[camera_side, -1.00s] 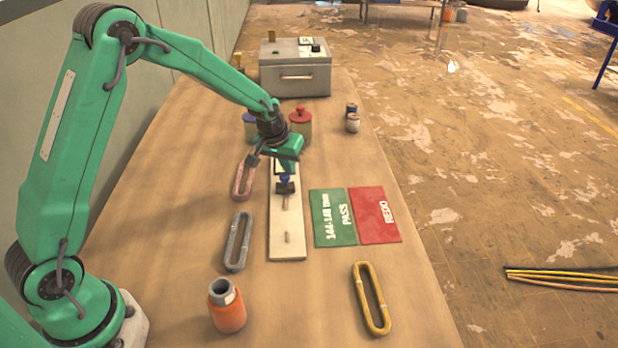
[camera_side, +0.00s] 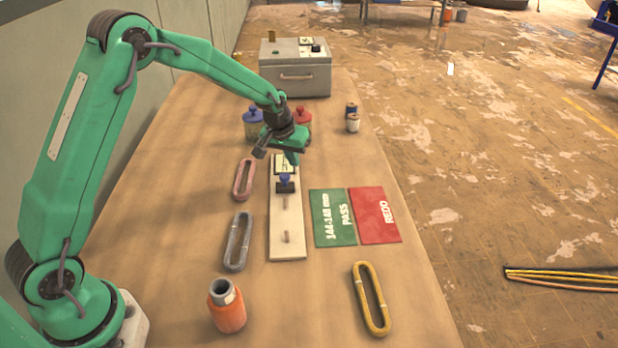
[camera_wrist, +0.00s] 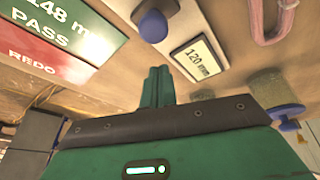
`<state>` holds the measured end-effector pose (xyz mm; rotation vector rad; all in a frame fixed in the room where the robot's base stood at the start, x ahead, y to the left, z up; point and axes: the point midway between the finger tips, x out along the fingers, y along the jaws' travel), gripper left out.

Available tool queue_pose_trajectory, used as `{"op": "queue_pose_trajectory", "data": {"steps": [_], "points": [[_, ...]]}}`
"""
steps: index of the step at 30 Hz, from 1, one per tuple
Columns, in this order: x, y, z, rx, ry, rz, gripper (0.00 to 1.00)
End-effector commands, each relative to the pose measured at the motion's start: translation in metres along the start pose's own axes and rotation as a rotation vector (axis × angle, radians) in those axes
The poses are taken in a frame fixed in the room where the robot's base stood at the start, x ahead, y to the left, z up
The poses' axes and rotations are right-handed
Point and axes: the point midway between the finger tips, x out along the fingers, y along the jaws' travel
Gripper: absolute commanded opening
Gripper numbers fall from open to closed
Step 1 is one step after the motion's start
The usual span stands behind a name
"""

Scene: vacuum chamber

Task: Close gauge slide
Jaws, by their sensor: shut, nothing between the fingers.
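The gauge is a pale board (camera_side: 287,246) lying lengthwise on the bench, with two upright pegs (camera_side: 287,237). Its dark slide (camera_side: 285,188) with a blue knob (camera_side: 285,178) stands near the far peg, below the display in the side view. The wrist view shows the blue knob (camera_wrist: 153,25) and the display (camera_wrist: 198,58), which reads 120 mm. My gripper (camera_side: 292,160) is shut and empty, above the display end of the board and beyond the knob. In the wrist view its fingertips (camera_wrist: 158,72) are together, apart from the knob.
Pink (camera_side: 243,180), grey (camera_side: 237,242) and yellow (camera_side: 371,299) links lie around the board. Green PASS (camera_side: 332,218) and red REDO (camera_side: 374,215) mats lie right. An orange bottle (camera_side: 227,308) stands in front; jars (camera_side: 253,125) and a grey box (camera_side: 296,70) stand behind.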

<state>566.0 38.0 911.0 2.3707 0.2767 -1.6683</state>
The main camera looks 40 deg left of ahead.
Motion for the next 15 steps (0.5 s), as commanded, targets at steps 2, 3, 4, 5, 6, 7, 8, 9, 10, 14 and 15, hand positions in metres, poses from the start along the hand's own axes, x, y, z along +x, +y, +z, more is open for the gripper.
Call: {"op": "queue_pose_trajectory", "data": {"steps": [2,3,4,5,6,7,8,9,10,14,15], "points": [[0.002,0.0,-0.007,-0.001,0.002,-0.001,0.0],[0.002,-0.001,-0.01,-0.001,0.002,-0.001,0.0],[-0.001,0.0,-0.011,-0.001,0.004,-0.001,0.0],[-0.006,0.0,-0.011,0.0,0.005,0.0,0.0],[-0.01,0.001,-0.011,0.0,0.005,0.0,0.0],[-0.014,0.001,-0.011,0.0,0.006,0.0,0.0],[-0.017,0.001,-0.011,0.0,0.006,0.001,0.0],[-0.022,0.002,-0.01,0.0,0.005,0.001,0.0],[-0.025,0.002,-0.01,0.0,0.005,0.001,0.0],[-0.044,0.004,-0.01,0.001,0.006,0.002,0.0],[-0.049,0.004,-0.01,0.001,0.006,0.003,0.0]]}}
